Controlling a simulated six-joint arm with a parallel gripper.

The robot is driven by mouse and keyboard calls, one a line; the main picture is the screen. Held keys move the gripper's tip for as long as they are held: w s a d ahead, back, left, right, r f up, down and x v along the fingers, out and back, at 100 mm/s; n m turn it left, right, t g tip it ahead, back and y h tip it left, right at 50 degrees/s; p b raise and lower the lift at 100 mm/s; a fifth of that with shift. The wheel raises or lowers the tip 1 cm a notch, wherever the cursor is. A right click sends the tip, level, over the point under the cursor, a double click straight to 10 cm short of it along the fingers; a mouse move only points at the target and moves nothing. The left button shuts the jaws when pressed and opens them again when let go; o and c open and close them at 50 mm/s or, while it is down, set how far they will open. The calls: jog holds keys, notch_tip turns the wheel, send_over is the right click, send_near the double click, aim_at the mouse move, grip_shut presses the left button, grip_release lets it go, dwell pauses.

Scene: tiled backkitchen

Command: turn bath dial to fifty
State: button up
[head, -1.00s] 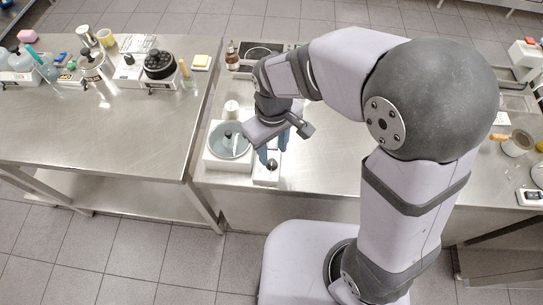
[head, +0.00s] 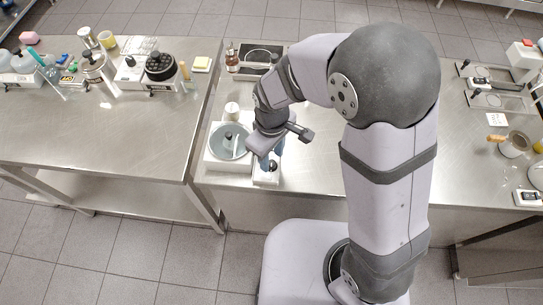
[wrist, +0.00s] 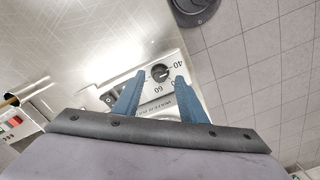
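The water bath (head: 214,158) is a white box with a round grey basin, on the front left of the middle bench in the head view. Its control panel (head: 262,181) is at the right side, with a black dial (head: 272,167). In the wrist view the black dial (wrist: 159,73) sits on a white panel printed with 40 and 60; its exact setting is too small to read. My gripper (wrist: 160,77) is open, its blue fingers on either side of the dial's line, the dial showing between their tips. Contact cannot be told. In the head view my gripper (head: 268,162) is just above the panel.
A white cup (head: 232,108) stands behind the bath and a brown bottle (head: 232,58) farther back. The bench's front edge is close to the panel. A pan with a wooden handle (head: 512,146) lies far right. Steel surface right of my gripper is clear.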

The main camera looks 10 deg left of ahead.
jog(key=shift+f, duration=1)
jog(key=shift+c, duration=0.3)
grip_shut()
jog(key=shift+m, duration=0.3)
jog(key=m+p, duration=0.1)
jog(key=m, duration=0.4)
jog(key=shift+r, duration=0.1)
jog(key=m, duration=0.6)
jog(key=shift+w, duration=0.1)
